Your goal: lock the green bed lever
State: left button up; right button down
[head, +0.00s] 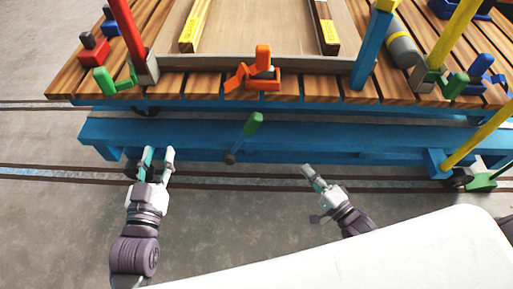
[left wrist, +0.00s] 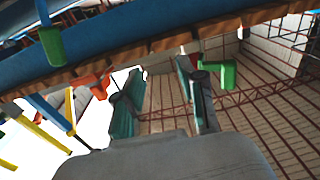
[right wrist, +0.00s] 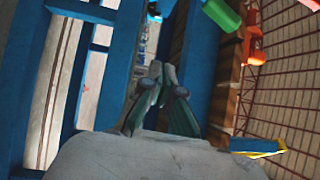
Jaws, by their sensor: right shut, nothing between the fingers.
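A lever with a green grip (head: 253,123) stands out from the front of the blue bed frame (head: 330,143), near its middle, its grip tilted up and to the right. The green grip also shows at the upper left of the left wrist view (left wrist: 52,46) and the top of the right wrist view (right wrist: 221,14). My left gripper (head: 158,155) is open and empty, in front of the frame and left of the lever. My right gripper (head: 307,171) is shut and empty, below and right of the lever, apart from it.
An orange clamp (head: 262,76) sits on the slatted wooden deck above the lever. Green clamps (head: 112,81) stand at the deck's left and right. Red (head: 127,25), blue (head: 372,45) and yellow posts rise from the deck. A white surface (head: 340,258) fills the lower right.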

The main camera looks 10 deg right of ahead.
aim_at(244, 137)
pick_arm(q)
jog(key=s+a+r+t+b, duration=0.1)
jog(key=s+r+t+b, duration=0.1)
jog(key=r, duration=0.6)
jog(key=shift+s+a+r+t+b, duration=0.3)
jog(key=shift+s+t, duration=0.2)
jog(key=shift+s, duration=0.05)
pick_arm(e)
jog(key=a+r+y, duration=0.1)
jog(key=r+m+t+y, duration=0.1)
jog(key=a+r+m, duration=0.1)
jog(key=r, duration=0.1)
jog(key=shift+w+a+r+t+y, duration=0.1)
jog(key=shift+a+t+y, duration=0.2)
jog(key=shift+a+y, duration=0.1)
pick_arm(q)
jog(key=s+r+t+h+b, duration=0.2)
jog(key=s+r+t, duration=0.3)
jog(key=r+t, duration=0.1)
jog(key=shift+r+h, duration=0.4)
jog(key=shift+r, duration=0.35)
pick_arm(e)
jog(key=s+a+r+x, duration=0.1)
jog(key=a+x, duration=0.1)
jog(key=x, duration=1)
jog(key=shift+a, duration=0.25)
jog(key=shift+w+r, duration=0.1)
